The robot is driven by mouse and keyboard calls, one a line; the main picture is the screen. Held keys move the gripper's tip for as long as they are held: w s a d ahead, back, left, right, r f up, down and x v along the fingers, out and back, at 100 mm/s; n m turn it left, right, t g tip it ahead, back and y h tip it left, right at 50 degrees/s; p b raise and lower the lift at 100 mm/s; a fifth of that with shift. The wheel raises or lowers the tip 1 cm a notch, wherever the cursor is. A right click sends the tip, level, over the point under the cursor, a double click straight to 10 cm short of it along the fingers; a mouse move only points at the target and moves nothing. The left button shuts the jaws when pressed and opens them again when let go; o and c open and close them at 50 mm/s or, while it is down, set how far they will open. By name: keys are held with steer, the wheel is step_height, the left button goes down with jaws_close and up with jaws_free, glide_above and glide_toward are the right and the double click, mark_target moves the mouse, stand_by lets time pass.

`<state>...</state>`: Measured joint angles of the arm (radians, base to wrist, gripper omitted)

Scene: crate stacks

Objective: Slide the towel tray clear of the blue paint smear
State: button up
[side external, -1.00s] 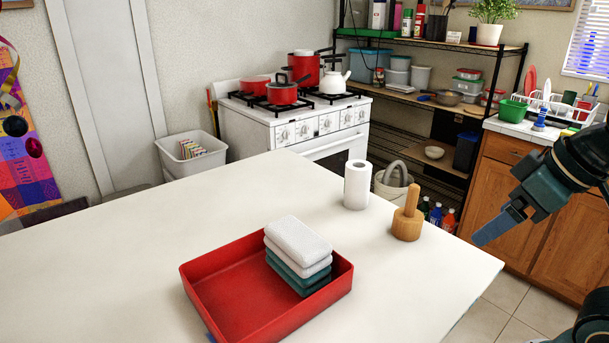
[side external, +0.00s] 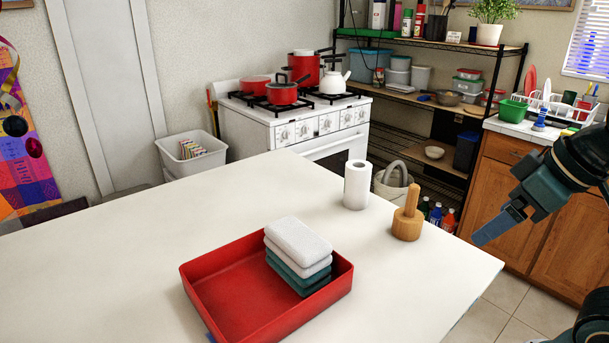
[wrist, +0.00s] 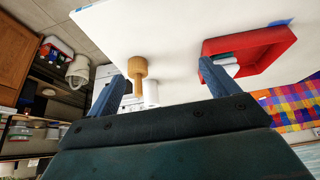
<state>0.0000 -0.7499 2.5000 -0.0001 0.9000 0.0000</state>
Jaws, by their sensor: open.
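The red towel tray (side external: 222,313) sits on the white table, cut off by the bottom edge of the side view. A stack of white and teal towels (side external: 298,240) lies in its right part. A bit of the blue paint smear (side external: 209,337) shows at the tray's near left edge, mostly hidden. In the wrist view, the smear (wrist: 281,22) shows at the edge of the tray (wrist: 268,36); I cannot tell how much lies under it. My gripper (side external: 490,230) is open and empty, off the table's right side, well apart from the tray.
A wooden pestle-like block (side external: 407,225) and a white paper roll (side external: 357,186) stand upright on the table behind and right of the tray, toward my gripper. The table's left part (side external: 100,255) is clear. A stove and shelves stand beyond the table.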

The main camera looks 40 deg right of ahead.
steer(key=shift+w+r, duration=0.1)
steer(key=c, duration=0.7)
steer(key=shift+w+a+r, duration=0.1)
steer(key=shift+w+r, duration=0.05)
steer(key=c, duration=0.4)
steer(key=w+r, duration=0.1)
steer(key=w+a+r+n, duration=0.1)
steer(key=w, duration=0.1)
steer(key=shift+a+n, duration=0.15)
steer(key=shift+n, duration=0.15)
jaws_close()
steer(key=w+a+r+n+g+y, duration=0.1)
steer(key=w+a+r+n+g, duration=0.25)
steer(key=w+a+n, duration=0.85)
steer(key=w+a+f+n, duration=0.1)
steer(key=w+a+f, duration=0.2)
steer(key=a, duration=0.6)
steer(key=w+a+f+n+g, duration=0.1)
steer(key=a+f, duration=0.4)
steer(key=a, duration=0.5)
steer(key=w+a+f+n+g+h, duration=0.1)
steer(key=w+a+f+n, duration=0.1)
steer(key=w+a+f, duration=0.3)
steer(key=a, duration=0.4)
steer(key=shift+w+a, duration=0.15)
steer(key=shift+a, duration=0.25)
